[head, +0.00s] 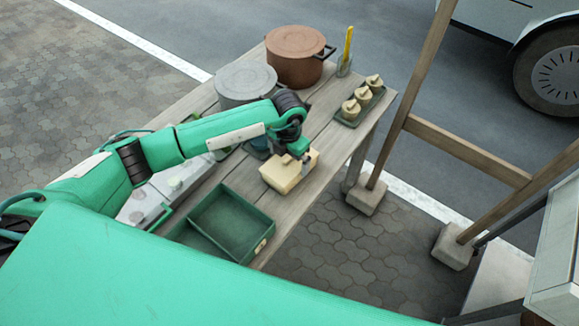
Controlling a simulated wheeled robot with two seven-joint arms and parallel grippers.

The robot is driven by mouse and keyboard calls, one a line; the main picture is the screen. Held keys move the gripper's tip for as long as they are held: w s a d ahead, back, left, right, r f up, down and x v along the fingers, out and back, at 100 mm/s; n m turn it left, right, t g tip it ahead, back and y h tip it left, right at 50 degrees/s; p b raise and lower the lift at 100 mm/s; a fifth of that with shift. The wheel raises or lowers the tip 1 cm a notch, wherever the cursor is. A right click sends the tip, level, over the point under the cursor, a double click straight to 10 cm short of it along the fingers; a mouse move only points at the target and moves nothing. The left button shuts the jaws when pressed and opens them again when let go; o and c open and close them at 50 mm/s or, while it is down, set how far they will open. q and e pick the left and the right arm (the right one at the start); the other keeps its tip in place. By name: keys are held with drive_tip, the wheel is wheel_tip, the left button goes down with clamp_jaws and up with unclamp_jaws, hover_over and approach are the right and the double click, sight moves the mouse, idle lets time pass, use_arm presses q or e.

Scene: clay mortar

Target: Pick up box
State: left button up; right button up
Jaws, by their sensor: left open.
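A cream-yellow box (284,174) lies on the wooden table (318,118), near its right-hand edge. My left gripper (300,158) is right at the top of the box, at its upper right part. Its jaws are open, and the fingertips are small and partly hidden, so I cannot tell whether they touch or straddle the box. My right gripper does not show.
A green two-part tray (232,222) stands at the table's near end. A brown pot (296,58), a grey pot (243,84) and a small tray of lidded jars (361,112) stand farther back. A wooden frame (468,150) rises right of the table.

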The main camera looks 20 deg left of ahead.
use_arm(q)
wheel_tip(320, 180, down, 4)
drive_tip(key=shift+w+d+r+p, duration=0.1)
drive_tip(key=shift+w+p, duration=0.05)
drive_tip(key=shift+p, duration=0.25)
drive_tip(key=c, duration=0.8)
drive_tip(key=shift+o, duration=0.2)
